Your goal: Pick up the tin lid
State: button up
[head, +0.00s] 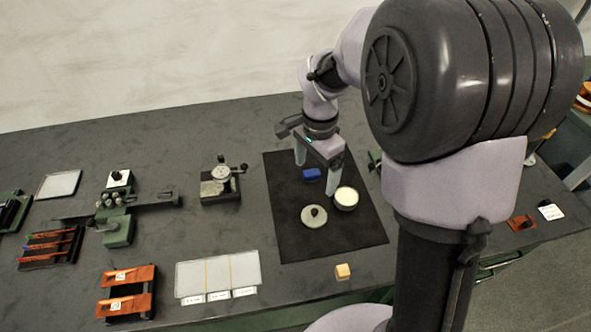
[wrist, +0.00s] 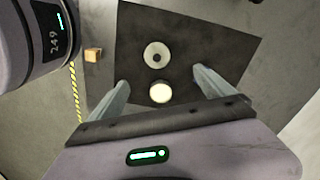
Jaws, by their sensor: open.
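The tin lid, a pale grey-green disc with a dark knob (head: 314,216), lies flat on the black mat (head: 285,240). It also shows in the wrist view (wrist: 147,51), beyond the fingertips. A round open tin with a whitish content (head: 346,197) stands beside the lid; in the wrist view the tin (wrist: 160,93) appears between the fingers. My gripper (head: 317,179) is open and empty, pointing down above the back part of the mat. It also shows in the wrist view (wrist: 161,80). Its height above the mat is hard to tell.
A blue block (head: 311,174) is on the mat, seen between my fingers in the head view. A small wooden block (head: 343,271) lies off the mat's front edge. A dark fixture (head: 220,188), pale sheets (head: 218,274) and orange-topped holders (head: 127,290) stand to the left.

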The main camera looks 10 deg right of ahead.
jog(key=b, duration=0.4)
send_over(315, 211)
jog(key=f, duration=1.1)
jog(key=shift+w+f, duration=0.2)
jog(key=shift+w, duration=0.15)
jog(key=f+b, duration=0.1)
jog(key=f, duration=0.1)
jog(key=f+b, duration=0.1)
jog(key=f, duration=0.1)
jog(key=f+b, duration=0.1)
jog(key=shift+s+f, duration=0.35)
jog(key=shift+f, duration=0.05)
jog(key=shift+r, duration=0.15)
jog(key=c, duration=1.4)
